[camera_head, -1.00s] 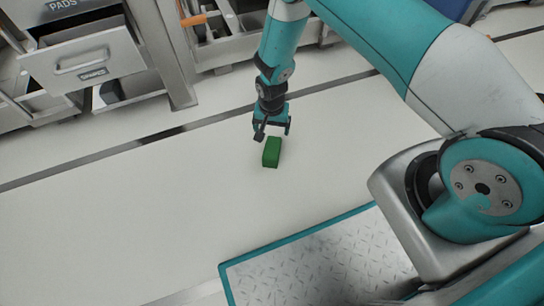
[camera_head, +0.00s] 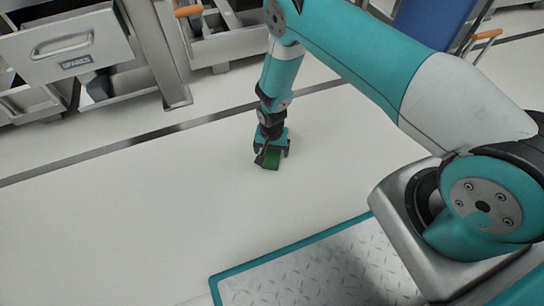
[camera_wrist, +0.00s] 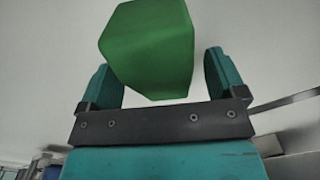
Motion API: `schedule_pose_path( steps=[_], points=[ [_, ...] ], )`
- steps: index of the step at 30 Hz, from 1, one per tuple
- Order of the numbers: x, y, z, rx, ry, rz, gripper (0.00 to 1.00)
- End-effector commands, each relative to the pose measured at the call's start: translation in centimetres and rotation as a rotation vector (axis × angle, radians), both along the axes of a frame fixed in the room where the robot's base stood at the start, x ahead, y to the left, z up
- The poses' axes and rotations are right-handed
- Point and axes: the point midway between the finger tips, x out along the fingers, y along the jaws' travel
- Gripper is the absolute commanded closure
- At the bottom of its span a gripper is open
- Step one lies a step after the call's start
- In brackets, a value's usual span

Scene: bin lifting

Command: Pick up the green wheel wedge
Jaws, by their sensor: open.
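The green wheel wedge (camera_head: 271,160) rests on the pale floor in the head view, partly hidden by my gripper (camera_head: 271,156). My gripper has come down over it. In the wrist view the wedge (camera_wrist: 150,48) fills the upper middle, lying between the two teal fingers of my open gripper (camera_wrist: 160,75). A strip of pale background shows between the wedge and the right finger. The wedge overlaps part of the left finger in that view, so I cannot tell whether they touch.
A grey drawer cabinet (camera_head: 65,45) stands open at the upper left. Metal shelving with orange handles (camera_head: 188,11) is at the back. A dark floor line (camera_head: 120,145) runs behind the wedge. The floor left of the wedge is clear.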

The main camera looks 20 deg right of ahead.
Motion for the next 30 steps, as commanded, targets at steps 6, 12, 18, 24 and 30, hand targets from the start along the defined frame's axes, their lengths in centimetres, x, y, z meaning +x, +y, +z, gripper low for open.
schedule_pose_path(
  steps=[6,12,18,24,30],
  points=[
    [0.0,0.0,-1.5,0.0,0.0,0.0,0.11],
    [0.0,0.0,-1.4,0.0,0.0,0.0,0.31],
    [0.0,0.0,-1.4,0.0,0.0,0.0,0.76],
    [0.0,0.0,-1.3,0.001,-0.001,0.0,0.76],
    [0.0,0.0,-0.2,0.0,-0.001,0.0,0.76]
  ],
)
